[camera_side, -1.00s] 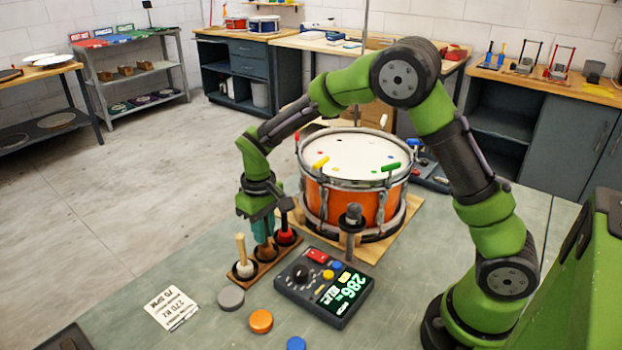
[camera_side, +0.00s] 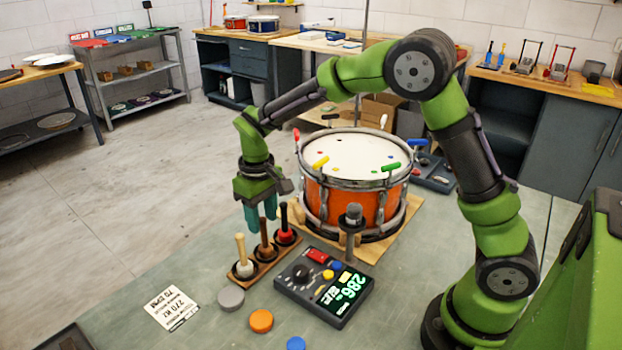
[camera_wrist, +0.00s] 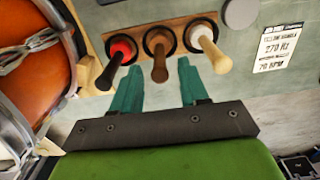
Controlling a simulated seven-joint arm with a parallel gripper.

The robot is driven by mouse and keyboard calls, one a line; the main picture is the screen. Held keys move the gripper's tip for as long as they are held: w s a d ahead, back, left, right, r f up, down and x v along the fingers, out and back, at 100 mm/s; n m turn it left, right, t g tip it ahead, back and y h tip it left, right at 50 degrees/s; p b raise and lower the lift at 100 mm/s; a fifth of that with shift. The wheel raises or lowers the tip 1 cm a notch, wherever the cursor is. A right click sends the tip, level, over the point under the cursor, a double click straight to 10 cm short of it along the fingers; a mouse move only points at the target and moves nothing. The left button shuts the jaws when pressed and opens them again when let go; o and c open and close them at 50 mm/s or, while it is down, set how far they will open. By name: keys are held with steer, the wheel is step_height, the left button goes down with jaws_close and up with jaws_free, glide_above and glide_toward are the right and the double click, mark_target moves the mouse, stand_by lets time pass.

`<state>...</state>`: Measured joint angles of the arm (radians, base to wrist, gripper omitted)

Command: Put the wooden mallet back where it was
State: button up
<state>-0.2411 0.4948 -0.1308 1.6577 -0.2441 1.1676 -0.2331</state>
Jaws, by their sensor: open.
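The brown wooden mallet (camera_side: 263,234) stands upright in the middle hole of a small wooden rack (camera_side: 257,279). In the wrist view its brown handle (camera_wrist: 159,68) points toward the camera between my fingers, apart from both. My gripper (camera_side: 261,214) is open and empty, with its teal fingers just above and behind the rack; it also shows in the wrist view (camera_wrist: 160,74). A mallet with a pale handle and white head (camera_side: 243,262) stands in the near hole. A black-handled mallet with a red head (camera_side: 286,236) stands in the far hole.
An orange drum (camera_side: 342,203) stands close to the right of the rack. A tuner box (camera_side: 325,287) with a lit display sits in front of the drum. A grey puck (camera_side: 230,297), an orange puck (camera_side: 261,320) and a printed card (camera_side: 172,308) lie on the bench.

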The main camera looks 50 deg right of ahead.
step_height(320, 180, up, 8)
steer(key=shift+f, duration=0.2)
steer(key=shift+s+r, duration=0.1)
steer(key=shift+r, duration=0.25)
steer(key=s+d+r+m+t+y, duration=0.1)
steer(key=s+r+m+t, duration=0.1)
steer(key=s, duration=0.8)
steer(key=s+d+r+m+t+y, duration=0.1)
steer(key=s+r+t, duration=0.3)
steer(key=s, duration=0.6)
steer(key=shift+s+d+m+t, duration=0.2)
steer(key=shift+d+m+t, duration=0.3)
steer(key=shift+t, duration=0.1)
steer(key=shift+r, duration=0.1)
steer(key=shift+c, duration=0.2)
